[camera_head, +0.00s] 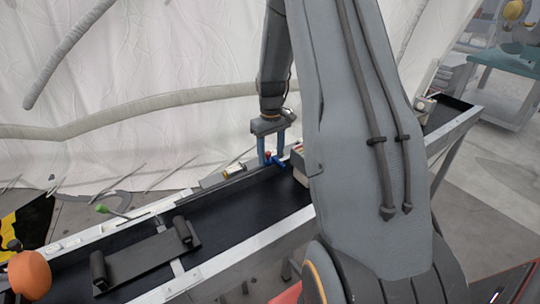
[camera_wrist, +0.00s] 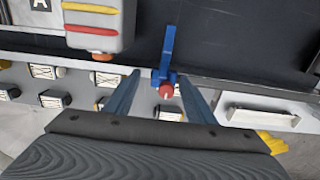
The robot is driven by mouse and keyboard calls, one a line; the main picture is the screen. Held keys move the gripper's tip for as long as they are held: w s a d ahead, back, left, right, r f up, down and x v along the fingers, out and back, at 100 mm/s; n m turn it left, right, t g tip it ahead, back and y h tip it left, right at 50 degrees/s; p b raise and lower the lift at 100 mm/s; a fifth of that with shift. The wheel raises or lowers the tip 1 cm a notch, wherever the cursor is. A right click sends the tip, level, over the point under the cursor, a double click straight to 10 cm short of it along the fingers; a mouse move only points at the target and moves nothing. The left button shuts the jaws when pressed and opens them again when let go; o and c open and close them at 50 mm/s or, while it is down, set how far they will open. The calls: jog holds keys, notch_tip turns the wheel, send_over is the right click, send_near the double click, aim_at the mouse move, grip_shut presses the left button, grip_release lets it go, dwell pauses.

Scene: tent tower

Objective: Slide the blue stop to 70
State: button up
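The blue stop (camera_wrist: 168,48) with its red knob (camera_wrist: 166,91) sits at the side rail of the dark belt in the wrist view. It also shows small in the head view (camera_head: 278,161). My gripper (camera_wrist: 160,75) is open, with one blue-grey finger on each side of the red knob and a gap visible to both. In the head view my gripper (camera_head: 270,158) points down at the rail by the stop.
A grey block (camera_wrist: 95,15) with an "A" label and yellow and red bars stands left of the stop. A white ledge (camera_wrist: 262,112) is on the right. A dark plate with rollers (camera_head: 150,255) lies on the near belt. A fabric wall (camera_head: 170,60) rises behind.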

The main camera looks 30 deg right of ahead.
jog(key=shift+r+b, duration=1.2)
jog(key=shift+r, duration=2.7)
jog(key=s+a+f+t+b, duration=0.1)
jog(key=s+a, duration=1.8)
jog(key=a, duration=0.2)
jog(key=shift+s+a+f, duration=0.35)
jog(key=shift+f, duration=0.05)
